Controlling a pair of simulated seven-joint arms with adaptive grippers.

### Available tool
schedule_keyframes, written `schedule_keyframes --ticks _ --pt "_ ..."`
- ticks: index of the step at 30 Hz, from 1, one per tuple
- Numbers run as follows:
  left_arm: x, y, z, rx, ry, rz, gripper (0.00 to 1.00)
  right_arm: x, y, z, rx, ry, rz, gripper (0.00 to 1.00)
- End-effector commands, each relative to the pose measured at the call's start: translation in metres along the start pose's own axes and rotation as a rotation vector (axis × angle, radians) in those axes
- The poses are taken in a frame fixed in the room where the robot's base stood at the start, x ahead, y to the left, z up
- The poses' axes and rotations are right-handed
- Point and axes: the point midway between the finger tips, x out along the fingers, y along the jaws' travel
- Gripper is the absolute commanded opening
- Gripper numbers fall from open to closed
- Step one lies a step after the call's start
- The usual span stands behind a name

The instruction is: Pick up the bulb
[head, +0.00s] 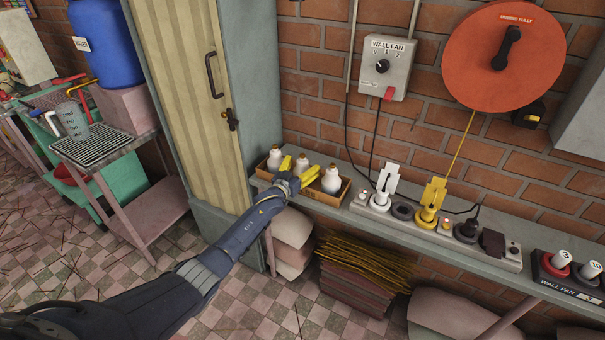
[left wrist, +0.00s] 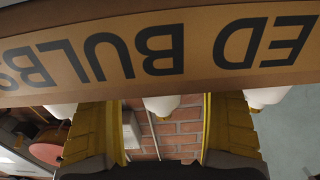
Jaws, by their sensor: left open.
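Three white bulbs stand in an open brown carton (head: 341,195) on the wall shelf: a left bulb (head: 274,158), a middle bulb (head: 302,164) and a right bulb (head: 331,179). My left gripper (head: 298,172) is open, its yellow fingers at the carton by the middle bulb. In the left wrist view the carton front (left wrist: 160,55) shows upside-down lettering reading "ED BULBS". The middle bulb (left wrist: 161,104) shows between the two spread fingers, with another bulb to each side. I cannot tell whether a finger touches it. My right gripper is not in view.
A power strip (head: 376,205) with white, yellow and black plugs lies on the shelf (head: 540,290) right of the carton. A wall fan switch box (head: 387,66) and a red cable reel (head: 503,55) hang on the brick wall. A tall cabinet (head: 250,80) stands left of the carton.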

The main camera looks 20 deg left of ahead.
Motion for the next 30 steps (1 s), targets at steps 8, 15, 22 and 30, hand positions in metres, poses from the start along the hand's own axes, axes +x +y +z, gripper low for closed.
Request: schedule_keyframes --ticks 8,15,22,30 --pt "-0.0002 0.0001 0.0002 0.000 0.000 0.000 0.73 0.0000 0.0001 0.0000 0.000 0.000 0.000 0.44" --pt "-0.0003 0.0000 0.0002 0.000 0.000 0.000 0.45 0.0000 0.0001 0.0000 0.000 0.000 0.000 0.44" --pt "-0.0005 0.0000 0.0008 0.001 -0.002 0.000 0.30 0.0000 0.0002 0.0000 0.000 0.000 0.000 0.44" --pt "-0.0007 -0.0001 0.0013 0.001 -0.003 0.000 0.30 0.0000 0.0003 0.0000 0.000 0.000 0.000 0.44"
